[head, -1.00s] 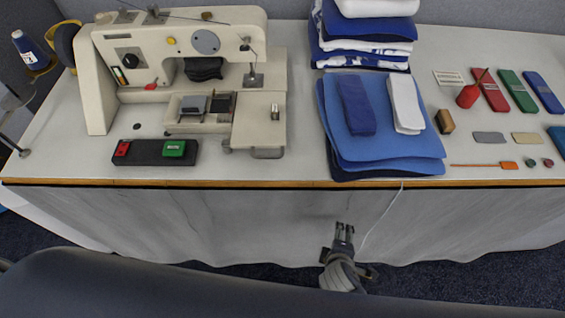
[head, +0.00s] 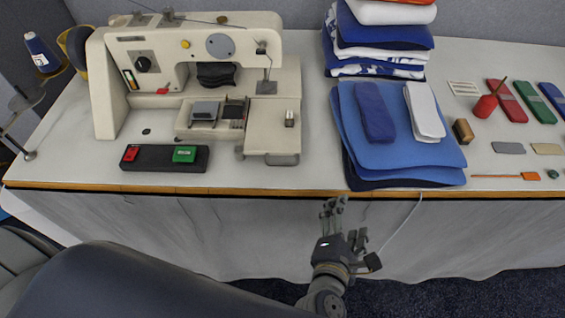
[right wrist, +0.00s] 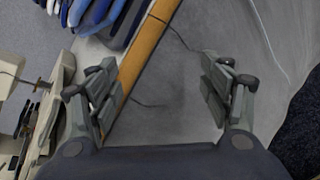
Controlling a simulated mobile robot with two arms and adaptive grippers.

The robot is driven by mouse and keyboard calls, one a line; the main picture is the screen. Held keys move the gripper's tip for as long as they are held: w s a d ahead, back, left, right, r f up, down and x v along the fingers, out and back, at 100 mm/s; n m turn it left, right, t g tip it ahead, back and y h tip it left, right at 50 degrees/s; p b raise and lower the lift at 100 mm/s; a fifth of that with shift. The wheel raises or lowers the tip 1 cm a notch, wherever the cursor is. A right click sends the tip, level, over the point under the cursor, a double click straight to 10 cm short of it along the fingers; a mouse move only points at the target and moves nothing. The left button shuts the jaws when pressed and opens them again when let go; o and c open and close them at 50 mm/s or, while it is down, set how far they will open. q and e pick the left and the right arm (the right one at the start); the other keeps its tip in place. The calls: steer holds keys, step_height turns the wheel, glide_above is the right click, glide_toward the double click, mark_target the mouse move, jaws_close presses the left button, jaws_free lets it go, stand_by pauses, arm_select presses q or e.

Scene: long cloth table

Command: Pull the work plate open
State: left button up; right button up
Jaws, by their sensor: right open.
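The cream sewing machine (head: 205,70) stands at the left of the table. Its flat work plate (head: 272,128) is at the front right of its base, with a grey bracket-like handle (head: 282,159) at the front edge and a small metal piece on top. My right gripper (head: 334,205) is in front of the table's front edge, right of the plate and apart from it. In the right wrist view its two fingers (right wrist: 165,95) are spread with nothing between them. Part of the machine (right wrist: 50,110) shows at the left there. My left gripper is not in view.
A box with a red and a green button (head: 165,158) lies in front of the machine. Folded blue cloths (head: 440,176) lie right of the plate, with a taller stack (head: 385,45) behind. Bare tabletop (head: 320,150) lies between plate and cloths. The wooden table edge (head: 230,193) runs along the front.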

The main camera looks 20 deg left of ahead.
mark_target(281, 165)
steer(key=s+a+r+n+t+y, duration=0.2)
steer(key=a+r+n+y, duration=0.1)
steer(key=a+n, duration=0.4)
steer(key=s+a+r+n+t+y, duration=0.2)
steer(key=a+r+n+y, duration=0.1)
steer(key=a+n, duration=0.45)
steer(key=shift+m, duration=0.45)
steer(key=x, duration=0.5)
steer(key=p+x, duration=0.1)
steer(key=x, duration=0.5)
steer(key=shift+a+f, duration=0.1)
steer(key=shift+f, duration=0.15)
steer(key=c, duration=1.3)
